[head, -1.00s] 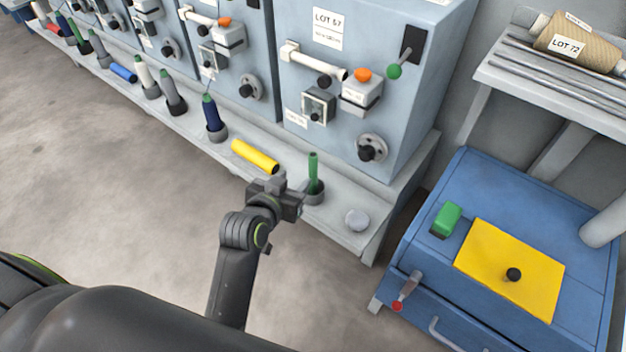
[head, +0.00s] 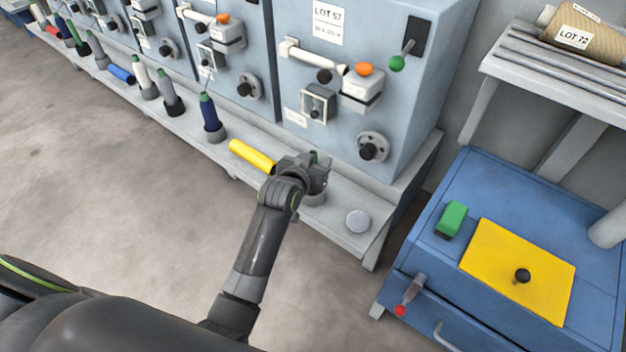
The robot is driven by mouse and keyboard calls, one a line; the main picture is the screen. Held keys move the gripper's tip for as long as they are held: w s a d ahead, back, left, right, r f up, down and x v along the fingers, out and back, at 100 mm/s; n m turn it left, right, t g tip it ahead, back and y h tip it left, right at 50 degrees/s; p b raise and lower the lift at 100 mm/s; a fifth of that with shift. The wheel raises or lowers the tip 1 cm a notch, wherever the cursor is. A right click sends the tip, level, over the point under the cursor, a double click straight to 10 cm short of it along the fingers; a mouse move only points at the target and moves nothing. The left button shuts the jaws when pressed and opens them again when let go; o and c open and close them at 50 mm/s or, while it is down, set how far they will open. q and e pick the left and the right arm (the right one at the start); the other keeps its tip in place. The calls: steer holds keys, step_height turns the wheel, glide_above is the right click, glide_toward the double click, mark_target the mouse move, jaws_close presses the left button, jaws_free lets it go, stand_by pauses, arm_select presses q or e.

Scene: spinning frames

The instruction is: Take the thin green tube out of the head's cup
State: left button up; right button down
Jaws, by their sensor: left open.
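The thin green tube (head: 314,157) stands in the grey cup (head: 315,198) on the ledge of the nearest head, marked LOT 57. Only a bit of the tube's top shows; my left gripper hides the rest. My left gripper (head: 318,168) is at the tube, above the cup, with its jaws open. The fingers overlap the tube in the picture, and I cannot tell whether they touch it. My right gripper is not in view.
A yellow tube (head: 252,155) lies on the ledge just left of my left gripper. A round grey disc (head: 358,220) is to the right of the cup. A blue cabinet (head: 470,190) with a yellow plate (head: 500,262) stands at the right.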

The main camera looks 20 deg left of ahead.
arm_select(q)
steer(key=shift+w+f, duration=0.1)
steer(key=shift+w, duration=0.1)
jaws_close()
stand_by(0.4)
